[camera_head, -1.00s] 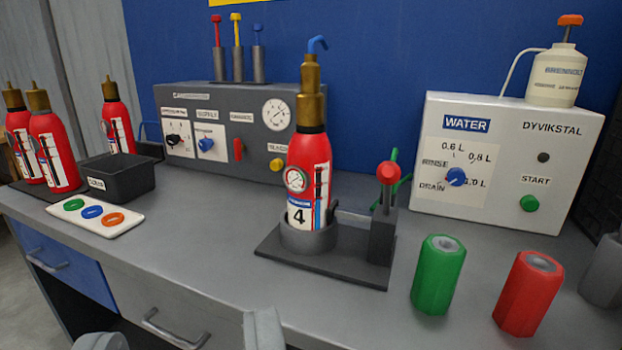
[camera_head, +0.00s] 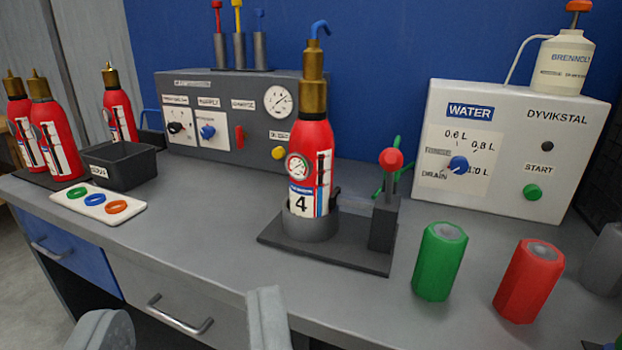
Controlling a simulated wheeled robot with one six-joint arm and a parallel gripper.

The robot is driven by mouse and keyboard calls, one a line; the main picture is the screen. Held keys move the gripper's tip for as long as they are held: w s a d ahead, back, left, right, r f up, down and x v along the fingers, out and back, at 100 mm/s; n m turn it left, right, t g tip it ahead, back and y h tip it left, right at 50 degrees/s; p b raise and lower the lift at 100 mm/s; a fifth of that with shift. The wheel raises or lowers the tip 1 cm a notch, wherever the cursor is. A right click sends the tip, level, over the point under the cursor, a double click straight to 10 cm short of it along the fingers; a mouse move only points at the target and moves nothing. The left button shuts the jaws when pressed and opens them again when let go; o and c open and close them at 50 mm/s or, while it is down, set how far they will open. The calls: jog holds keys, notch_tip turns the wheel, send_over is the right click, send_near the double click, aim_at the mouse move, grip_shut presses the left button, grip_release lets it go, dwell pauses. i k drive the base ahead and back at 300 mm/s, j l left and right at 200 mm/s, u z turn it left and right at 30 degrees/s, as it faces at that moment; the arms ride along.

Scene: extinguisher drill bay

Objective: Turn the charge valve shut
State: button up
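The grey panel (camera_head: 262,84) at the back of the bench carries a red lever handle (camera_head: 239,137) under a small label that seems to read charge. The handle stands upright. A dark knob (camera_head: 175,128), a blue knob (camera_head: 208,131), a yellow button (camera_head: 278,153) and a round gauge (camera_head: 278,100) share the panel. A red extinguisher marked 4 (camera_head: 325,172) stands upright in a dark holder (camera_head: 288,243), in front of the panel's right end. My gripper (camera_head: 187,312) is open and empty at the bottom edge, well short of the panel and touching nothing.
A black bin (camera_head: 125,174) and a white tray with coloured rings (camera_head: 88,212) lie left. A red-knobbed post (camera_head: 385,215) stands beside the extinguisher. Green (camera_head: 438,265) and red (camera_head: 528,284) cylinders and a white water box (camera_head: 570,150) are right. Bench between tray and holder is clear.

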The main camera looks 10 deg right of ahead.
aim_at(240, 135)
jog(key=i+j, duration=0.2)
jog(key=j, duration=0.15)
jog(key=i+j, duration=0.15)
jog(key=j, duration=0.2)
jog(key=i+j, duration=0.2)
jog(key=j, duration=0.15)
jog(key=i+j, duration=0.2)
jog(key=j, duration=0.15)
jog(key=z, duration=0.05)
